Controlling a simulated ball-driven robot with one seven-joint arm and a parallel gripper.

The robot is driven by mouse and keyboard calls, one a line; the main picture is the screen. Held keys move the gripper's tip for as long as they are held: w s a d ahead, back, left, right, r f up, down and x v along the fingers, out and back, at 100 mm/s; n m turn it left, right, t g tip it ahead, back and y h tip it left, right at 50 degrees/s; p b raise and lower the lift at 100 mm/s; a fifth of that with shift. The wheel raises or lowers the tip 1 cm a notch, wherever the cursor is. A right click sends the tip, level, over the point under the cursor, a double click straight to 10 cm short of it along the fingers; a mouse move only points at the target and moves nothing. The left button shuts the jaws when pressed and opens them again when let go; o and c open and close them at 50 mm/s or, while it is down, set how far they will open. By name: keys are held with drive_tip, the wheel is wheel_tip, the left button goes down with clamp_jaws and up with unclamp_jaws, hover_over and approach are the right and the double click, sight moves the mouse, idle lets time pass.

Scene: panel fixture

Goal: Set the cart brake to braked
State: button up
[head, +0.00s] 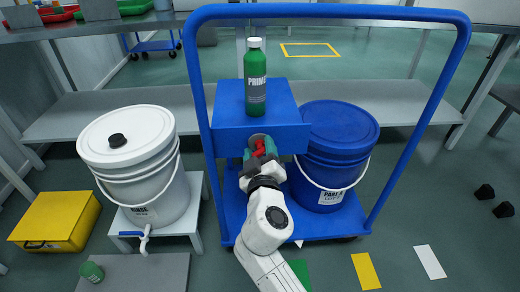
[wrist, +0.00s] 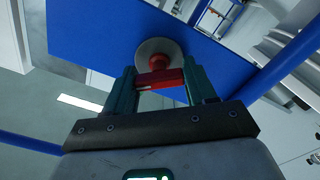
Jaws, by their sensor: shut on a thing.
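The blue cart (head: 465,30) stands in the middle of the head view with its tall looped handle. A blue box (head: 232,137) on it carries a round grey disc with a red brake lever (head: 260,147) on its front face. My gripper (head: 257,158) reaches up to the lever from below. In the wrist view, the red lever (wrist: 160,79) lies crosswise between the fingers of my gripper (wrist: 158,87), which are shut on it. The grey disc (wrist: 150,47) and a red hub show behind it. No brake markings are legible.
A green bottle (head: 255,85) stands on the blue box. A blue bucket (head: 338,135) sits on the cart at right. A white bucket (head: 160,190) with a tap stands on a low stand at left. A yellow case (head: 55,222) lies further left. The floor at right is mostly open.

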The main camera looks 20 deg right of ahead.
drive_tip(key=n+p, duration=0.1)
drive_tip(key=n, duration=0.4)
drive_tip(key=shift+a+n+p, duration=0.15)
drive_tip(key=shift+n+p, duration=0.15)
drive_tip(key=shift+n, duration=0.1)
drive_tip(key=n+p, duration=0.1)
drive_tip(key=n, duration=0.3)
drive_tip(key=shift+f+n+p, duration=0.2)
drive_tip(key=shift+n+p, duration=0.15)
drive_tip(key=shift+n, duration=0.05)
drive_tip(key=shift+c, duration=0.2)
drive_tip(key=o, duration=1)
drive_tip(key=p+v, duration=0.1)
drive_tip(key=v, duration=0.9)
drive_tip(key=shift+s+a+p, duration=0.15)
drive_tip(key=shift+s+p, duration=0.2)
drive_tip(key=shift+s, duration=0.05)
